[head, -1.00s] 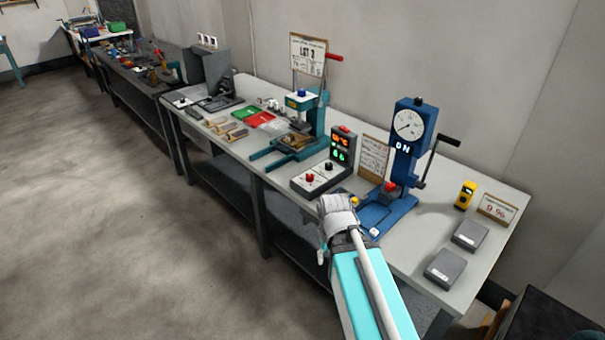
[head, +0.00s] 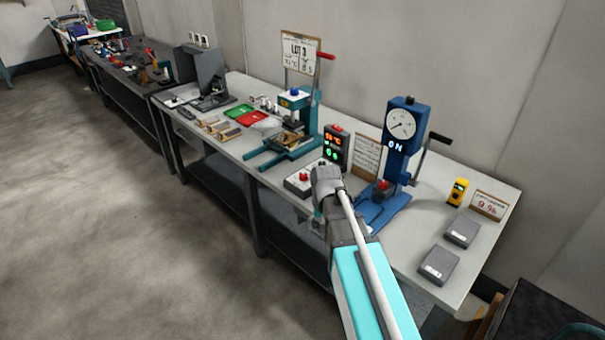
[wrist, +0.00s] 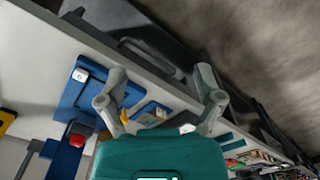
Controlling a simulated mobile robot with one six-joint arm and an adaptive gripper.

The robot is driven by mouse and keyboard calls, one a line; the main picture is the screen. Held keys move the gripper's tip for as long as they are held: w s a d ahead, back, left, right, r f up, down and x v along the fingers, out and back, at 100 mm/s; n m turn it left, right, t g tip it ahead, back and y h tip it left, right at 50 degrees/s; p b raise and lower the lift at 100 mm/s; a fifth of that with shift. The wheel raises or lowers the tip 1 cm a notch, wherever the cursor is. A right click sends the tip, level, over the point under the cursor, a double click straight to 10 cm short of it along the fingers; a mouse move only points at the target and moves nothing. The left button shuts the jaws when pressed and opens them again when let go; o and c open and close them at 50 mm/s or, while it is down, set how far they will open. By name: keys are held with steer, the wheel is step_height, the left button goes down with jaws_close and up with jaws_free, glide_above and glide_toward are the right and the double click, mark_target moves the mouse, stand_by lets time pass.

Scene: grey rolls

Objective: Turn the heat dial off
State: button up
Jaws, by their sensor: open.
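A low control box (head: 296,187) stands near the table's front edge. A red knob (head: 304,176) shows on its pale top. The box's right part is hidden behind my arm. I cannot read which knob is the heat dial. A dark display unit (head: 336,148) with red and green digits stands behind the box. My gripper (head: 317,222) is at the table's front edge, to the right of and nearer than the box, apart from the red knob. In the wrist view its two fingers are spread and hold nothing.
A blue press (head: 403,150) with a round gauge and side crank stands right of my arm; its base also shows in the wrist view (wrist: 72,97). A teal press (head: 298,130) stands left of the display. Two grey boxes lie at the right. The aisle in front is clear.

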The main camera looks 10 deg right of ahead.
mark_target(304, 175)
steer(key=w+r+m+p, duration=0.2)
steer(key=w+r+m, duration=0.1)
steer(key=w, duration=1.5)
steer(key=w+r+m+p, duration=0.2)
steer(key=w+m, duration=0.3)
steer(key=w, duration=1.2)
steer(key=shift+w+r+p, duration=0.4)
steer(key=shift+p, duration=0.25)
steer(key=shift+f, duration=0.15)
step_height(304, 175, down, 14)
steer(key=b, duration=1.3)
steer(key=shift+r+b, duration=0.25)
steer(key=shift+b, duration=0.15)
steer(key=shift+c, duration=0.2)
steer(key=c, duration=1.1)
